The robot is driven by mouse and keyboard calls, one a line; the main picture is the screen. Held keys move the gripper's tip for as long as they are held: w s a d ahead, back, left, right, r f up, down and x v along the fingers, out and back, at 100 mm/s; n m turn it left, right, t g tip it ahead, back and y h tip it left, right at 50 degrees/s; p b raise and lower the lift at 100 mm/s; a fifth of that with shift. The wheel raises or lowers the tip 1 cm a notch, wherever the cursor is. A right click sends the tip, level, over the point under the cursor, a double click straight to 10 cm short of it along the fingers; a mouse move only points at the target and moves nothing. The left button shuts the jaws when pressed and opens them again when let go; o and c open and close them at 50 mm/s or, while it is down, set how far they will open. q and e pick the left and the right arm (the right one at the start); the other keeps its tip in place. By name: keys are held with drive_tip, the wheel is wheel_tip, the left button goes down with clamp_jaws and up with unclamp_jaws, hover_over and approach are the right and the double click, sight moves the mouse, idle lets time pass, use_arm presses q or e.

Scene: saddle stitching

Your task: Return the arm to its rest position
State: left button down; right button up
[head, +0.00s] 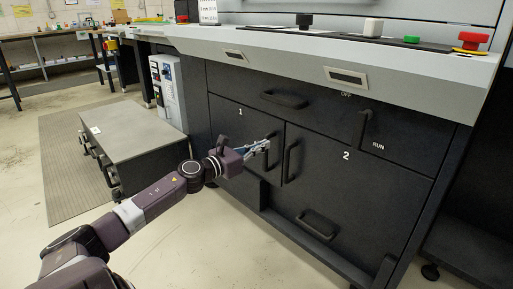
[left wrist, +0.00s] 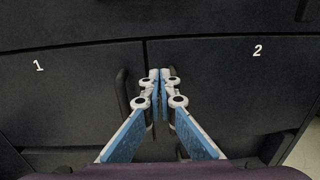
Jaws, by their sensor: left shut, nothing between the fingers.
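My left arm reaches in from the lower left in the head view, and my left gripper (head: 262,147) is in front of the machine's cabinet doors. The gripper is shut and empty, its fingertips close to the door handles. In the left wrist view the blue-padded fingers (left wrist: 159,78) meet in front of the seam between door 1 (left wrist: 70,85) and door 2 (left wrist: 240,90). A black vertical handle (left wrist: 122,95) shows just left of the fingers. Both doors look closed. My right gripper is not in view.
The dark machine has a drawer handle (head: 284,99) above the doors and a RUN/OFF lever (head: 363,130) at right. Its light control ledge (head: 300,47) carries several knobs. A low grey-topped cabinet (head: 130,135) stands to the left. Open floor (head: 180,240) lies below the arm.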

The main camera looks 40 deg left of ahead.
use_arm(q)
drive_tip(key=shift+s+p, duration=0.3)
drive_tip(key=shift+s, duration=0.95)
